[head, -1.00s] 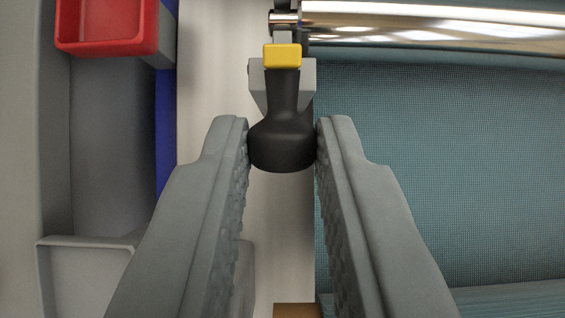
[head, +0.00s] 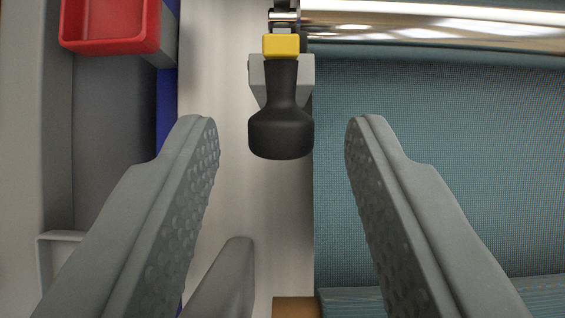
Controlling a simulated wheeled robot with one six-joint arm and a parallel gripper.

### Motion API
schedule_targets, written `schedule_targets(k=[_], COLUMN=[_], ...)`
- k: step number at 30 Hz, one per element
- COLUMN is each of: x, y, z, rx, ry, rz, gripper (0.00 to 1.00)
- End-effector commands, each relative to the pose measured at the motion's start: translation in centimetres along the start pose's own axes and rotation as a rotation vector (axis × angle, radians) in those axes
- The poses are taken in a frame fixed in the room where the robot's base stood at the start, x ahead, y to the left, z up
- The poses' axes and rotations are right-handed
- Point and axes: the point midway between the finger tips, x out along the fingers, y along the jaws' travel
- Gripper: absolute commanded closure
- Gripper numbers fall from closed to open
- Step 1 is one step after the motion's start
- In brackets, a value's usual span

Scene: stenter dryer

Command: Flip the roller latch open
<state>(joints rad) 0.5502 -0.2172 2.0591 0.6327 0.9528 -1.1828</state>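The roller latch (head: 281,118) has a black knobbed handle, a yellow block (head: 281,46) at its upper end and a grey bracket behind it. It sits at the left end of the shiny metal roller (head: 430,20). The handle points down the picture, toward me. My gripper (head: 282,128) is open, with one finger on each side of the handle's knob and a clear gap on both sides. Nothing is held between the fingers.
Teal mesh fabric (head: 440,170) fills the right side below the roller. A red tray (head: 110,28) stands at upper left, with a grey bin (head: 62,245) below it. A pale strip (head: 225,190) runs under the latch. A brown block (head: 295,307) shows at the bottom edge.

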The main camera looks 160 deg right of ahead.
Motion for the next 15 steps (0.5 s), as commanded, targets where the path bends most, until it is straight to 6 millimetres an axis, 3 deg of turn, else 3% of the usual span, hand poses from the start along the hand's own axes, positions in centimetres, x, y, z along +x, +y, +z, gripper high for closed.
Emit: schedule_targets(k=[15], x=[-9.3], y=[0.1], z=[0.0], rx=[0.001], ry=[0.002], rz=[0.005], gripper=[0.6])
